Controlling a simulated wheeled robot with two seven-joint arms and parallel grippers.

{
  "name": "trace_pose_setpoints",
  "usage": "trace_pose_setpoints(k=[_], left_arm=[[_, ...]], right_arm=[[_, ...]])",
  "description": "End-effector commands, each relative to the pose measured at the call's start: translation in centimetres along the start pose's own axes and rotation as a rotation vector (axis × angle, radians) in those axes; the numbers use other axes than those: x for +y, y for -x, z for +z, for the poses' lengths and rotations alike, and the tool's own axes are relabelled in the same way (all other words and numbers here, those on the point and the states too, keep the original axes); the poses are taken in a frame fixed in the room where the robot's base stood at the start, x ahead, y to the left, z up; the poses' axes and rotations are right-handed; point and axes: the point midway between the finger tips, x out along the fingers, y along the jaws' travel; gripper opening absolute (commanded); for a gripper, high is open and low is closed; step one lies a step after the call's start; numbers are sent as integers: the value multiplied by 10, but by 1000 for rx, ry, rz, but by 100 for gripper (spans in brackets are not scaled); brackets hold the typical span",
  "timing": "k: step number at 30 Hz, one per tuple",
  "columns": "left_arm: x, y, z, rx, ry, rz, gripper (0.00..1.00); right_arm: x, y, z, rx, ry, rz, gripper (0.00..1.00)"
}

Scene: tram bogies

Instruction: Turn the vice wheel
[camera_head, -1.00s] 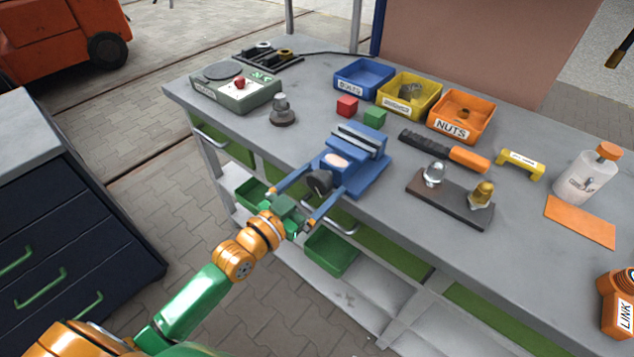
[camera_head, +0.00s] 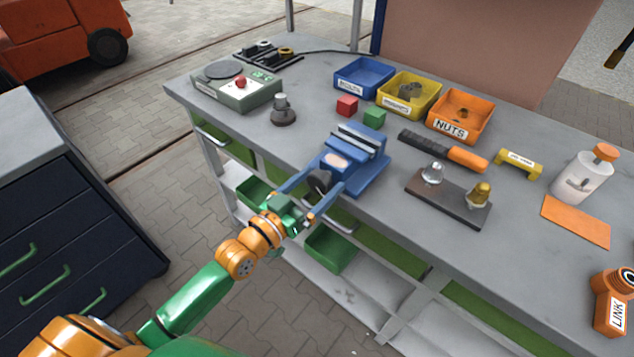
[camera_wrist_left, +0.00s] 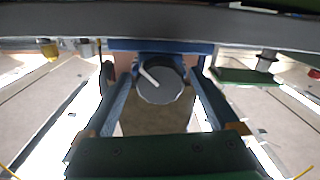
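The blue vice (camera_head: 352,162) stands at the front edge of the grey workbench. Its dark round wheel (camera_head: 319,182) faces the front; in the left wrist view the wheel (camera_wrist_left: 160,87) shows as a grey disc with a pale bent handle. My left gripper (camera_head: 328,179) reaches in from the front with its two blue fingers on either side of the wheel. In the left wrist view the fingers (camera_wrist_left: 160,92) lie close along both sides of the wheel, with what looks like a narrow gap; contact is not clear. My right gripper is not in view.
A red cube (camera_head: 347,106) and a green cube (camera_head: 375,117) lie behind the vice. A dark plate (camera_head: 448,199) with two knobs is to its right. Blue, yellow and orange bins (camera_head: 437,123) stand at the back. A grey weight (camera_head: 283,112) stands left.

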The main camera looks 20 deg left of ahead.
Motion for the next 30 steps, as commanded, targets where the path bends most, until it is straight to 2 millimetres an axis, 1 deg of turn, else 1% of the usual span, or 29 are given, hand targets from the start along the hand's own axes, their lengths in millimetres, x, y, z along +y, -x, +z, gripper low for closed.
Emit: trace_pose_setpoints(k=[7,9,11,18,21,24,30], left_arm=[[0,0,0,-1,-1,0,96],[0,3,1,-2,-1,0,96],[0,10,2,-4,-1,0,96],[0,53,3,-5,-1,1,96],[0,65,2,-4,0,0,96],[0,70,1,-2,0,1,96],[0,71,0,-1,0,0,96]], right_arm=[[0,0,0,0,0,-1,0],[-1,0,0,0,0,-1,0],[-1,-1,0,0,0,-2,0],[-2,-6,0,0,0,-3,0],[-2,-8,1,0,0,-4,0],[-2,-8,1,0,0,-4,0],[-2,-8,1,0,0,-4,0]])
